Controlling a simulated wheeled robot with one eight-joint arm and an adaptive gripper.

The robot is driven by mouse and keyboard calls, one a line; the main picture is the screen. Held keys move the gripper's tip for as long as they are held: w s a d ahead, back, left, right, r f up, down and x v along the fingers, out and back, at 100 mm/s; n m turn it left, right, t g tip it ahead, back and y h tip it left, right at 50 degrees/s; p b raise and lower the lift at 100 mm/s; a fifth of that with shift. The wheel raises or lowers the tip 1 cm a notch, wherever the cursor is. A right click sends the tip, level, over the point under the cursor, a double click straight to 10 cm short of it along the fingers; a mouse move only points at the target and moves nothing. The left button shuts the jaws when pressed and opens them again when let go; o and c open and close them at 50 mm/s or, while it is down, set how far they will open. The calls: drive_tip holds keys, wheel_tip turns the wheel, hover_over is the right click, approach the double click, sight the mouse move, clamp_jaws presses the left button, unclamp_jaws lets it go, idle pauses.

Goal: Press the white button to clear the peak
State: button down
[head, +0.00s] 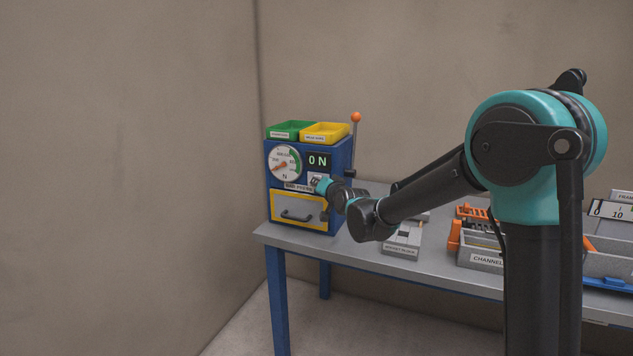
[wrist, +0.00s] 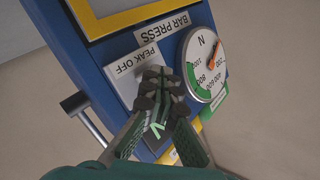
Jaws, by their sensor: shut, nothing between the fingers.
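The blue bar press (head: 347,200) stands on the left end of the bench, with a round N dial (head: 285,163) and a display (head: 319,161) reading 0 N. A pale panel marked PEAK OFF (wrist: 136,62) shows beside the dial (wrist: 203,66) in the wrist view. My gripper (wrist: 160,76) is shut and empty, its fingertips in front of this panel. The white button is hidden behind the fingers, and I cannot tell whether they touch it. In the head view my gripper (head: 319,185) is small, at the press front just below the display.
A green bin (head: 289,130) and a yellow bin (head: 325,132) sit on top of the press. A lever with an orange knob (head: 356,117) rises at its right side. A yellow-framed drawer (head: 298,208) is below. Grey fixtures (head: 402,238) and trays (head: 486,258) stand to the right.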

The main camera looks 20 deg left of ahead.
drive_tip(key=shift+s, duration=0.1)
idle(0.3)
drive_tip(key=shift+s, duration=0.75)
drive_tip(key=s, duration=0.5)
drive_tip(key=shift+a, duration=0.25)
idle(0.6)
